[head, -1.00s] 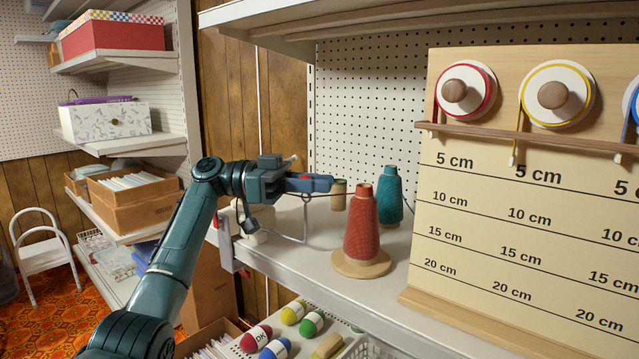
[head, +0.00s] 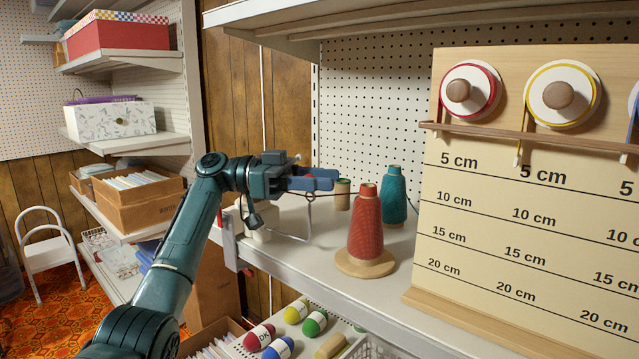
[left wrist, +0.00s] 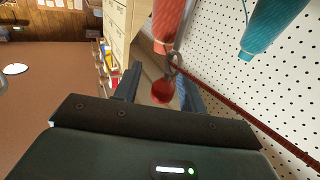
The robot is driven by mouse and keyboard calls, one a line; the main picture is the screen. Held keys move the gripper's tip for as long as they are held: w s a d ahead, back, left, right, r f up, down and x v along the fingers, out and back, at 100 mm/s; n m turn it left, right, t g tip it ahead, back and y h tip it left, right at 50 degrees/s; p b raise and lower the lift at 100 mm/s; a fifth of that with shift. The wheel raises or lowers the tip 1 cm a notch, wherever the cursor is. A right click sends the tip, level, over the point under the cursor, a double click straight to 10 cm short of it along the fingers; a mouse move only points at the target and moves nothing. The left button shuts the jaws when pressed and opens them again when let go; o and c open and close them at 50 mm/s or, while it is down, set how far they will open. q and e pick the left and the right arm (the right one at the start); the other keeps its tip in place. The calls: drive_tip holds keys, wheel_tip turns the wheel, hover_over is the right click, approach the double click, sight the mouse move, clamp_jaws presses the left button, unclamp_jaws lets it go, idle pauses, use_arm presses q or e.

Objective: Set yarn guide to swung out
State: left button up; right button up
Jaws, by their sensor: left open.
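The yarn guide is a bent wire arm (head: 309,222) at the shelf's front left, rising from a pale winder base (head: 258,226) to a small eyelet. In the left wrist view its red knob (left wrist: 163,92) and grey eyelet (left wrist: 174,62) show. My left gripper (head: 322,180) is open at the top of the wire. In the left wrist view the knob lies between the two fingers; I cannot tell whether either touches it. The gripper partly hides the knob in the head view. My right gripper is not in view.
A red yarn cone (head: 366,228) on a wooden disc stands just right of the guide, with a teal cone (head: 394,195) behind it. A measuring board (head: 520,225) with ribbon spools stands at the right. A pegboard (head: 350,110) closes the back.

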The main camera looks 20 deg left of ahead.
use_arm(q)
wheel_tip(320, 180, up, 9)
drive_tip(key=shift+r+p, duration=0.2)
drive_tip(key=shift+p, duration=0.2)
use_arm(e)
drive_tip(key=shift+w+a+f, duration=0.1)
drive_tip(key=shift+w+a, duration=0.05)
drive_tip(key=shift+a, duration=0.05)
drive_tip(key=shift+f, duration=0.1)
